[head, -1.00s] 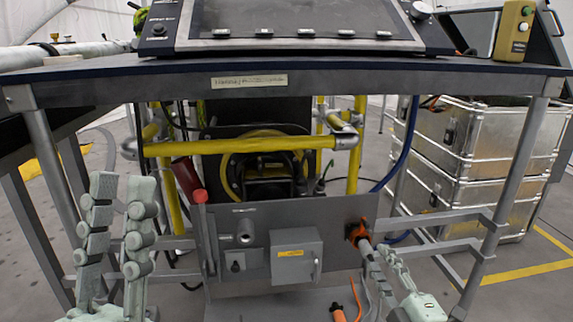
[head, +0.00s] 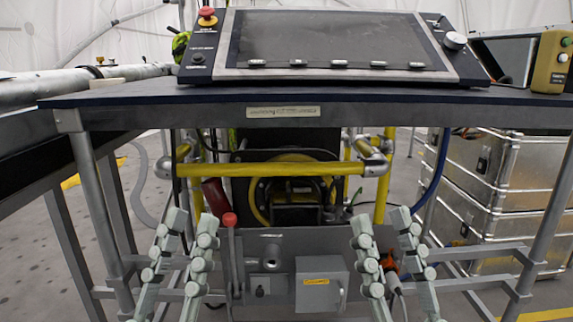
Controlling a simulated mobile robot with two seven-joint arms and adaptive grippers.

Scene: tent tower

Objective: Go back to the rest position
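My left gripper (head: 191,220) points up at the lower left of the head view. Its two pale grey-green fingers are apart with nothing between them. My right gripper (head: 381,219) points up at the lower right, its fingers also apart and empty. An orange connector (head: 389,265) on the grey panel (head: 275,245) shows between and behind the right fingers, partly hidden by them. I cannot judge the exact distance from the fingers to the panel.
A desk (head: 400,108) with a sloped console (head: 335,45) spans the view above the grippers. A red-knobbed lever (head: 229,220) stands right of the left gripper. A grey box (head: 320,285) sits between the grippers. Metal cases (head: 500,180) are stacked at the right.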

